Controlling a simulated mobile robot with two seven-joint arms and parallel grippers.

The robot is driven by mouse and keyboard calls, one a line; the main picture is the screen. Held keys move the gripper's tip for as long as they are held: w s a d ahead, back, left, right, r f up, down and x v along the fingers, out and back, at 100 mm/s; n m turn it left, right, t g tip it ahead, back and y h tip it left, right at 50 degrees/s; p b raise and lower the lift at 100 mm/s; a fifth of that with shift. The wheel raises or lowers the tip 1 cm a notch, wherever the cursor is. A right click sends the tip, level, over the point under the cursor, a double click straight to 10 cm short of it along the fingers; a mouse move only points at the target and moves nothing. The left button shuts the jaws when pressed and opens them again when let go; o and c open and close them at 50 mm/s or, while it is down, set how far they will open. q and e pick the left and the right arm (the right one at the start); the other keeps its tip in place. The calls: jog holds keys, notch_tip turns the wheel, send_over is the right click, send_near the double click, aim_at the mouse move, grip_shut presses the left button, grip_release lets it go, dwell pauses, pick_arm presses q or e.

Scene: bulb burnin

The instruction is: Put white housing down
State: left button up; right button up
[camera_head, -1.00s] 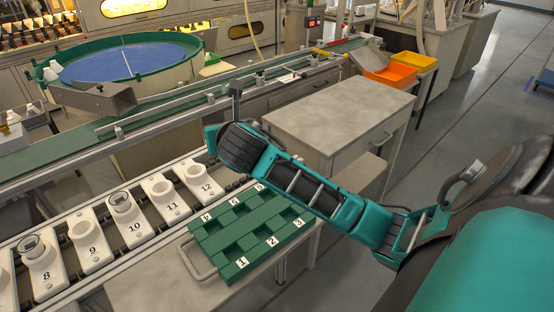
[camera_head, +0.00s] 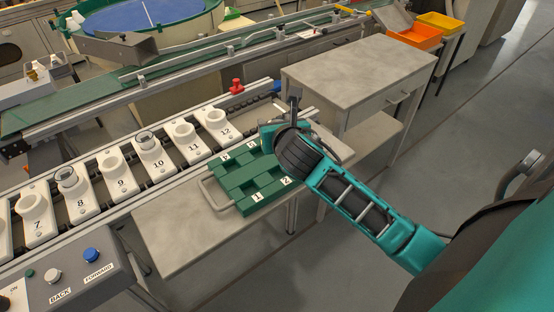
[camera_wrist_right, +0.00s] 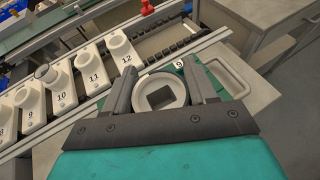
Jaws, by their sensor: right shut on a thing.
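My right gripper (camera_head: 293,108) is over the far right corner of the green numbered tray (camera_head: 232,205), hiding the numbers there. In the right wrist view, the right gripper (camera_wrist_right: 161,72) is shut on the white housing (camera_wrist_right: 146,101), with a finger on each side of its round rim. The housing is a round white cup with a dark square in its middle. It is over or at the tray; I cannot tell whether it touches it. My arm hides the housing in the head view. My left gripper is not in view.
A roller conveyor with numbered white holders (camera_head: 121,183) runs along the tray's left side; some hold round parts. A control panel (camera_head: 75,280) is at the lower left.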

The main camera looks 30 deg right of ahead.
notch_tip(320, 180, down, 11)
jog(key=b, duration=0.3)
jog(key=shift+f, duration=0.15)
jog(key=o, duration=1)
jog(key=shift+o, duration=0.2)
